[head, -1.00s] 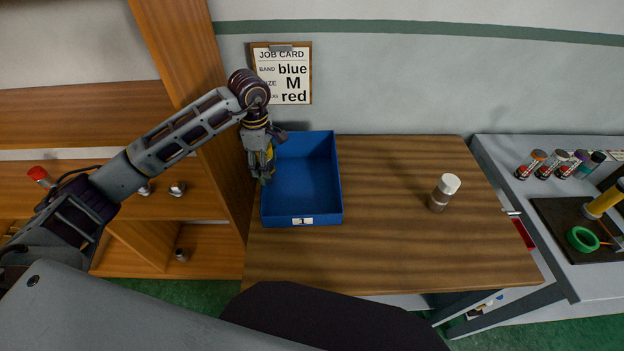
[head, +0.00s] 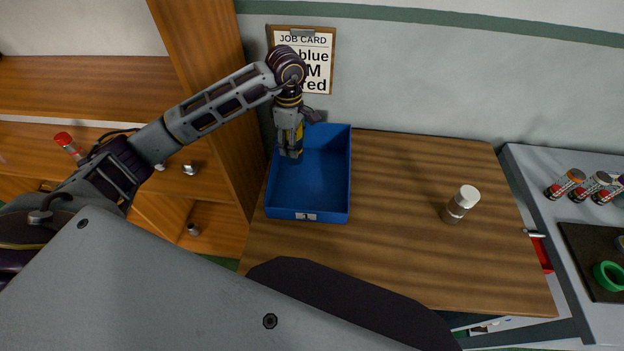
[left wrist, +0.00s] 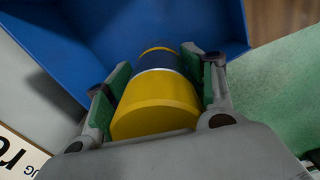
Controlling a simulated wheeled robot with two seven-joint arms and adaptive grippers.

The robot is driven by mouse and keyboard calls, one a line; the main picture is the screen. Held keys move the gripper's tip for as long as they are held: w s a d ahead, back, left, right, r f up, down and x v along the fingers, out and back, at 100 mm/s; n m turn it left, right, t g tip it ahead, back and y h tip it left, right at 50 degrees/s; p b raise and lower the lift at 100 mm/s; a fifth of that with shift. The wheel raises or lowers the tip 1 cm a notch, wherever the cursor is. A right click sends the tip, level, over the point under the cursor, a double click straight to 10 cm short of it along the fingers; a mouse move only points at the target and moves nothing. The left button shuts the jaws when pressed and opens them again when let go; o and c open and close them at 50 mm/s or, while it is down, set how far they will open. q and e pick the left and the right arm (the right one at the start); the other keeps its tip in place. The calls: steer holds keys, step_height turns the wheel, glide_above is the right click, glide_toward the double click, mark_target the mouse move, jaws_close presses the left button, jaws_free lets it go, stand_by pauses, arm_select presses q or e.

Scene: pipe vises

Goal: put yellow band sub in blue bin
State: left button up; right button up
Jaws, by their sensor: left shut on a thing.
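The yellow band sub (left wrist: 155,105) is a yellow cylinder with a dark section and a thin pale ring. My left gripper (left wrist: 160,75) is shut on it in the left wrist view. In the head view the left gripper (head: 291,152) points down over the back left part of the blue bin (head: 318,190), and a little yellow shows between its fingers. The bin looks empty and has a white label on its front. I cannot tell how far the sub is above the bin floor. My right gripper is out of view.
The bin stands at the left of a wooden table (head: 400,240), beside a wooden shelf (head: 215,90). A white-capped cylinder (head: 460,204) stands at the table's right. A grey bench at right holds several capped cylinders. A job card (head: 302,62) hangs behind.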

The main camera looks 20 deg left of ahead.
arm_select(q)
steer(key=shift+f, duration=0.8)
step_height(320, 180, down, 4)
steer(key=shift+r+p, duration=0.1)
steer(key=shift+p, duration=0.45)
steer(key=shift+f, duration=0.4)
